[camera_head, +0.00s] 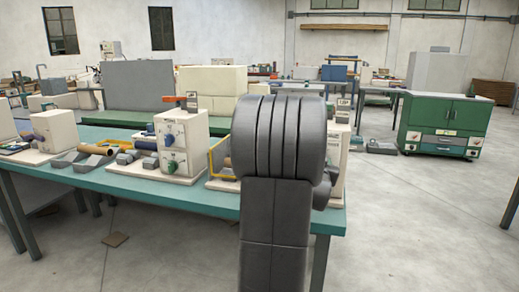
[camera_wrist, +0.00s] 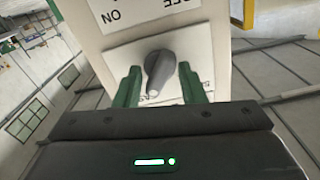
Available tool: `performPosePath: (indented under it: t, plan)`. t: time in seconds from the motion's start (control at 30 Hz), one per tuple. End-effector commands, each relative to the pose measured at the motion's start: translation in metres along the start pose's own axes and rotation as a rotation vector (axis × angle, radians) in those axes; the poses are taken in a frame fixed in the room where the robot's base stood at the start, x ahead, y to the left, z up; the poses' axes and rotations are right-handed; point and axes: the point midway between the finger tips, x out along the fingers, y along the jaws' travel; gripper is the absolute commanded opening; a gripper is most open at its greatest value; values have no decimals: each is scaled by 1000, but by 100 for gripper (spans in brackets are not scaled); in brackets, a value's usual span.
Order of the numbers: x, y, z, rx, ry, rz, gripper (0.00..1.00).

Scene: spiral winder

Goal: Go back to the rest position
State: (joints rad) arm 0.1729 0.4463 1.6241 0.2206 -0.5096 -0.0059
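My gripper (camera_wrist: 158,70) shows in the wrist view with two green fingers apart, one on each side of a grey knob (camera_wrist: 160,68). A gap shows between each finger and the knob, and nothing is held. The knob sits on a white plate on a cream box (camera_wrist: 150,25) with upside-down lettering, "ON" among it. I cannot tell how deep the knob reaches between the fingers. In the head view my dark arm hides my gripper and most of a cream box (camera_head: 341,133) behind it.
A teal workbench (camera_head: 215,199) fills the left and middle of the head view. On it stand a cream control box (camera_head: 181,143) with knobs, tubes and grey parts. A green cabinet (camera_head: 443,125) stands at the back right.

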Motion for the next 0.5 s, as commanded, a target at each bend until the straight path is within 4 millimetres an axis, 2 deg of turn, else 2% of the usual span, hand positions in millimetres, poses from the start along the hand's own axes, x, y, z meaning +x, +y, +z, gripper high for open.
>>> performPosePath:
  t: [0.07,0.5]
  plan:
    - [0,-1,-5,-56,-2,0,36]
    - [0,-1,-3,-294,0,0,36]
